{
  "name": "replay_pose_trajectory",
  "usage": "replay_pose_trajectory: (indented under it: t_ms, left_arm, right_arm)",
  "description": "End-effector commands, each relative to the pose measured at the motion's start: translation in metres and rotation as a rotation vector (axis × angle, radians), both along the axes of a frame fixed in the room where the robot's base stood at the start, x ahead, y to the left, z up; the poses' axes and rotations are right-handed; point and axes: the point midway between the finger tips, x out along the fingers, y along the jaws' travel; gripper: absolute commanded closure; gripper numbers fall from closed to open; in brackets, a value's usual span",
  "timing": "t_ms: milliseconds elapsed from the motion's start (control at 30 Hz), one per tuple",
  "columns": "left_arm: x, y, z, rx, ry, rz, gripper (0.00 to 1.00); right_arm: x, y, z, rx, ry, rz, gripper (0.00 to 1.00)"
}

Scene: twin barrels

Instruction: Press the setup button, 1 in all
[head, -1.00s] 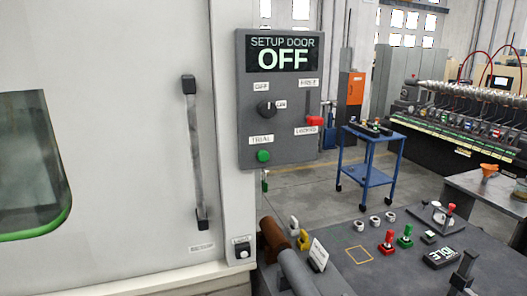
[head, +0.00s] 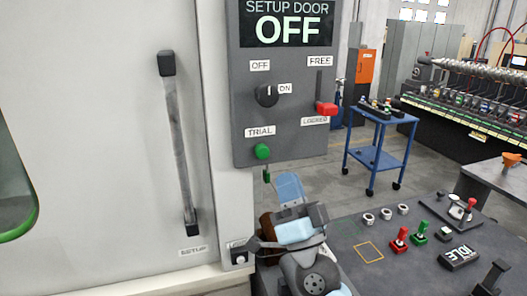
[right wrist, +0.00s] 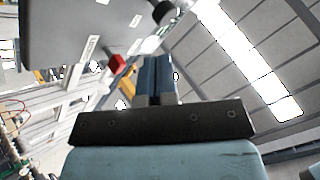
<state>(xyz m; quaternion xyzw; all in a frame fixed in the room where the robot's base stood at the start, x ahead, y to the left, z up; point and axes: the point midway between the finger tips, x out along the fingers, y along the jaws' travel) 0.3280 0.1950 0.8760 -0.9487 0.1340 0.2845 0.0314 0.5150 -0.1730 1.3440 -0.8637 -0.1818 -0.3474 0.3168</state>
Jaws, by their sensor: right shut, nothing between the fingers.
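A grey control panel (head: 290,140) shows "SETUP DOOR OFF" on its display (head: 290,22). It carries a black knob (head: 267,95) between OFF and ON labels, a red lever (head: 326,109) beside LOCKED, and a green button (head: 262,151) under TRIAL. A small pale button (head: 240,257) sits low on the door frame; its label is partly covered and unreadable. My right gripper (head: 288,186) is shut and empty, below the panel and right of the pale button. In the right wrist view its fingers (right wrist: 158,76) are together, with the red lever (right wrist: 117,63) beyond. My left gripper is out of view.
A white machine door with a vertical handle (head: 178,145) stands at left; a SETUP label is below it. A dark bench (head: 340,260) at lower right holds red (head: 399,240) and green (head: 419,232) levers and an IDLE display (head: 459,257). A blue cart (head: 380,150) stands behind.

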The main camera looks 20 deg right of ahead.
Motion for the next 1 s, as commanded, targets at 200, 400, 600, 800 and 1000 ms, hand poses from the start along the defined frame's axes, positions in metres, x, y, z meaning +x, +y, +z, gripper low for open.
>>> replay_pose_trajectory:
  t_ms: [200, 400, 600, 800, 1000]
  left_arm:
    - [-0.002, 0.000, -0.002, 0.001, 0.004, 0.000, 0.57]
    - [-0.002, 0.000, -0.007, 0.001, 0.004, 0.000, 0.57]
    - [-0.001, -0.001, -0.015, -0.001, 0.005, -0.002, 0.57]
    - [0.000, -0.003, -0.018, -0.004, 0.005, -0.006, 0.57]
    - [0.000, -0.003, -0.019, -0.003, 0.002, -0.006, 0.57]
  right_arm:
    - [0.002, 0.000, -0.001, -0.001, 0.001, 0.000, 1.00]
    - [0.018, 0.001, -0.002, -0.003, -0.001, -0.002, 1.00]
    - [0.047, 0.001, -0.002, -0.003, -0.001, -0.002, 1.00]
    - [0.072, 0.002, -0.001, -0.003, 0.000, -0.002, 1.00]
    - [0.086, 0.003, -0.001, -0.002, 0.001, -0.001, 1.00]
